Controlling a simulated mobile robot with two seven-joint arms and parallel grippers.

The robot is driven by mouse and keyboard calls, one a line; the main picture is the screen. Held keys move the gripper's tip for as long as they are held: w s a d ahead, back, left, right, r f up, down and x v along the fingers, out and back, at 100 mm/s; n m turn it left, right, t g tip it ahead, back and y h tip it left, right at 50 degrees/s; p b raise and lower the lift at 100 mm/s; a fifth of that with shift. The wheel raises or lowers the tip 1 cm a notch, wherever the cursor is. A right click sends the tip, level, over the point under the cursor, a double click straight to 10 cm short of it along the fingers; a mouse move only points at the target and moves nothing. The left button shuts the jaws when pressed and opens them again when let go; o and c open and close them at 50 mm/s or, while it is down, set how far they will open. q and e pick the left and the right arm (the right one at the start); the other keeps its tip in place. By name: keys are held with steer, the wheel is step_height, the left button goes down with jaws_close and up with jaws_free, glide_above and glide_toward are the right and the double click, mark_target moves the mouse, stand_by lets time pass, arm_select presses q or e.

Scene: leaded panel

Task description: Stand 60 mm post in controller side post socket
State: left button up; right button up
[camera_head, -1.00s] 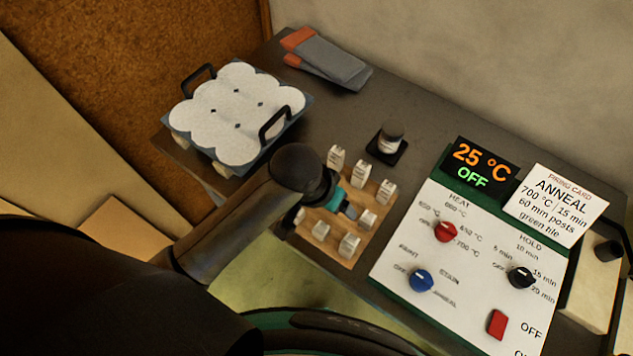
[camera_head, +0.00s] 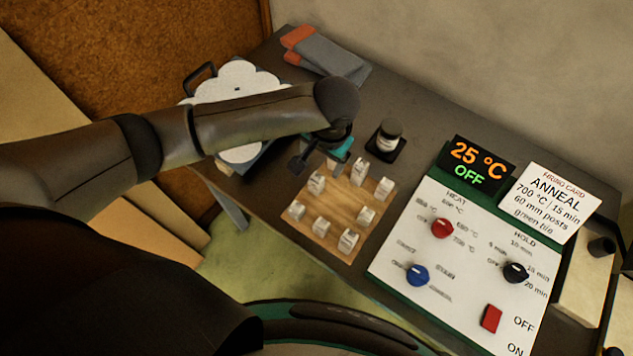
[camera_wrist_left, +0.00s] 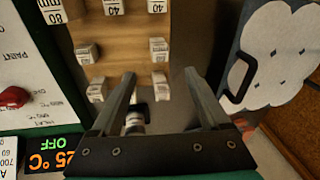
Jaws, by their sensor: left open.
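Several pale posts stand on a wooden board (camera_head: 340,205), including one post (camera_head: 383,188) at its right corner.
The controller panel (camera_head: 455,270) and firing card (camera_head: 552,203) are at the right. Grey gloves with orange cuffs (camera_head: 325,55) lie at the back. A black handle (camera_head: 200,78) rises beside the shelf.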

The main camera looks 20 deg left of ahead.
mark_target(317, 179)
arm_select(q)
steer(key=f, duration=0.7)
steer(key=w+a+f+b, duration=0.1)
steer(key=f, duration=0.2)
steer(key=shift+f, duration=0.25)
steer(key=shift+a, duration=0.1)
jaws_close()
stand_by(0.3)
